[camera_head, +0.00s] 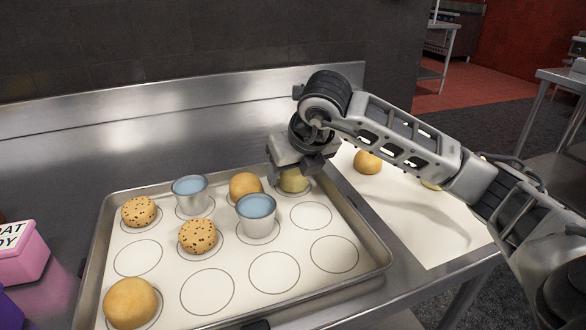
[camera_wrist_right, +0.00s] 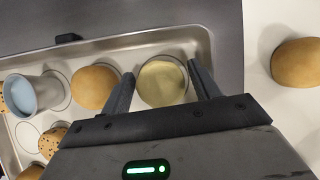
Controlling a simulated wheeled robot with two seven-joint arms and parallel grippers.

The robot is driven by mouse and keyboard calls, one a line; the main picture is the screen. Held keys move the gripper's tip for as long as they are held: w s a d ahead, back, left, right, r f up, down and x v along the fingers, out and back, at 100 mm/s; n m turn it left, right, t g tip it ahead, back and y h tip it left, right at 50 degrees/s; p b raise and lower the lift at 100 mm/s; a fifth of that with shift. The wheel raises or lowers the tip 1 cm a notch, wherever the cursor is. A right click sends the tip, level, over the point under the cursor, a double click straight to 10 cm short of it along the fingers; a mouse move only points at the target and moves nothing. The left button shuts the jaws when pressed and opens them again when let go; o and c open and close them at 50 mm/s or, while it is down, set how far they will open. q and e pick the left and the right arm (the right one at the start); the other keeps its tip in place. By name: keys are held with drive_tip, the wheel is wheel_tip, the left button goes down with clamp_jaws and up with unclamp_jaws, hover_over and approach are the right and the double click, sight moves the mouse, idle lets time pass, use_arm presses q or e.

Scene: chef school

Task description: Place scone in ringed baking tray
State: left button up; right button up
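A pale yellow scone (camera_head: 293,181) sits at the back right of the ringed baking tray (camera_head: 375,263), partly hidden by my right gripper (camera_head: 293,160). In the right wrist view the scone (camera_wrist_right: 161,84) lies between the two fingertips of the right gripper (camera_wrist_right: 160,74). A narrow gap shows beside each finger, so the gripper looks open around it. The scone appears to rest on the tray's paper. The tray also shows in the right wrist view (camera_wrist_right: 150,37). My left gripper is not in view.
The tray also holds plain buns (camera_head: 130,302), speckled buns (camera_head: 198,236) and two blue-filled cups (camera_head: 257,215); several rings are empty. Right of it, a bun (camera_head: 367,162) and a partly hidden pale item (camera_head: 431,185) lie on white paper (camera_head: 420,225). A pink box (camera_head: 22,255) stands left.

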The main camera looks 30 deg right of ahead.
drive_tip(key=shift+o, duration=0.3)
drive_tip(key=shift+r, duration=0.35)
drive_tip(key=v, duration=1.1)
drive_tip(key=shift+s+r+p, duration=0.2)
drive_tip(key=shift+r+p, duration=0.05)
drive_tip(key=shift+p, duration=0.2)
drive_tip(key=shift+a, duration=0.1)
